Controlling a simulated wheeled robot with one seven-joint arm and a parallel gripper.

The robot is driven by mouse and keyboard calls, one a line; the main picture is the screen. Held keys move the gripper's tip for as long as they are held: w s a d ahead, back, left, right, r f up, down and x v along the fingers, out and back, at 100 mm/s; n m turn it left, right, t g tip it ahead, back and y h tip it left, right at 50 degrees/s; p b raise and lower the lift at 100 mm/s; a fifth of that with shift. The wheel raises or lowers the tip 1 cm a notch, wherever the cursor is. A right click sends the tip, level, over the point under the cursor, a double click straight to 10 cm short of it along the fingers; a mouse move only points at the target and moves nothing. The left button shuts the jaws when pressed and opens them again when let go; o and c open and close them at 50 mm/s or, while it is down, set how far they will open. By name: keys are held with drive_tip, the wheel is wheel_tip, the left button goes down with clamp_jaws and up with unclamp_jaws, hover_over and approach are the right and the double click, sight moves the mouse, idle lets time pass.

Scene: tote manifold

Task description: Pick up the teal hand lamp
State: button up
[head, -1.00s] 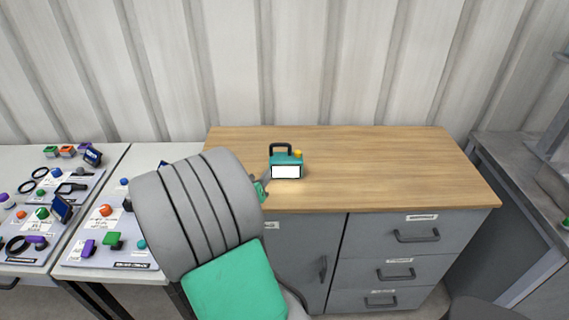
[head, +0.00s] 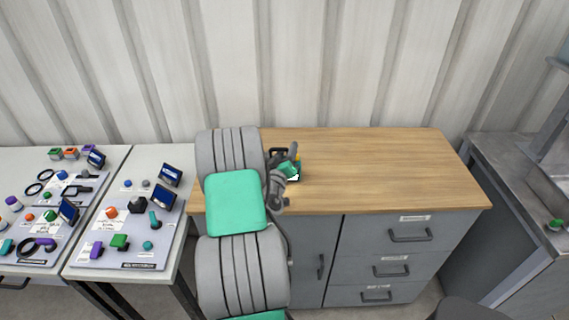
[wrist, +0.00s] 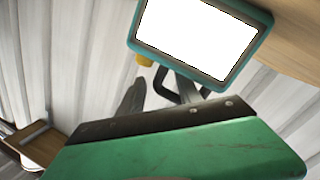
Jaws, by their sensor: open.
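The teal hand lamp (wrist: 196,42) has a white front panel, a dark handle and a yellow knob. It stands on the wooden top of the grey cabinet, and in the head view it is mostly hidden behind my gripper (head: 291,162). In the wrist view the lamp fills the upper middle, its handle lying towards the open fingers of my gripper (wrist: 162,92). The fingers are empty. Whether they touch the handle, or stand on either side of it, I cannot tell.
The rest of the wooden top (head: 390,165) is clear to the right. A ribbed wall (head: 350,60) stands behind it. On the left, a white table (head: 165,255) carries boards with several small coloured parts. A grey bench (head: 500,160) stands at the right.

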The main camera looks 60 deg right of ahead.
drive_tip(key=shift+d, duration=0.25)
drive_tip(key=shift+w, duration=0.1)
clamp_jaws()
idle(1.2)
